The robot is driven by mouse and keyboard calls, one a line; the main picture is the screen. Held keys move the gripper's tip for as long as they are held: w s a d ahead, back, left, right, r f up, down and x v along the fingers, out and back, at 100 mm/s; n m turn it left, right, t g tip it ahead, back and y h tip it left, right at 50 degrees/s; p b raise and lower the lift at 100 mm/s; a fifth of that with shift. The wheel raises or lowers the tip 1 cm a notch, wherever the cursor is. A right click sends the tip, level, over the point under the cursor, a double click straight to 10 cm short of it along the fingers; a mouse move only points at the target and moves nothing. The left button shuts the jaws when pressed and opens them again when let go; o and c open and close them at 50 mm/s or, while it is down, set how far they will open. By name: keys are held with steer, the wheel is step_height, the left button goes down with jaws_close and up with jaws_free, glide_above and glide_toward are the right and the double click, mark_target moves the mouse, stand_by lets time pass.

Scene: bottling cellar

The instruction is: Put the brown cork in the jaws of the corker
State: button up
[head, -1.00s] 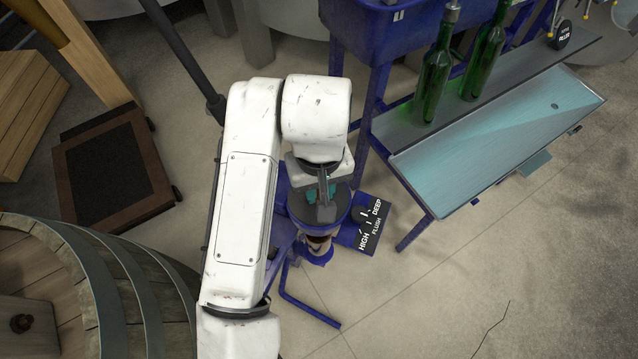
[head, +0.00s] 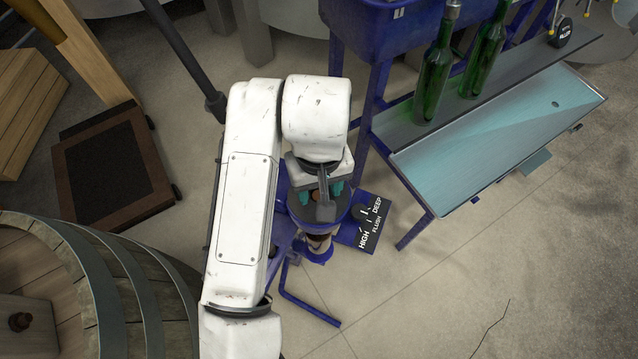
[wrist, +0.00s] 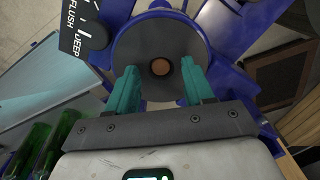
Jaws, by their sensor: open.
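The corker is blue with a round dark grey top (wrist: 132,45); it stands below my gripper in the head view (head: 319,240). The brown cork (wrist: 161,67) shows end-on as a small round face inside the dark opening at the middle of that top. A bit of it also shows in the head view (head: 316,196). My gripper (wrist: 159,72) is open over the corker, its teal fingers on either side of the cork and clear of it. How deep the cork sits cannot be told.
A dark dial plate marked HIGH, FLUSH and DEEP (head: 371,222) sits at the corker's right. Two green bottles (head: 434,75) stand on the grey shelf beyond it. A barrel (head: 120,290) is at the lower left. The floor at lower right is clear.

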step_height(320, 180, up, 11)
steer(key=p, duration=0.2)
steer(key=shift+f, duration=0.15)
stand_by(0.7)
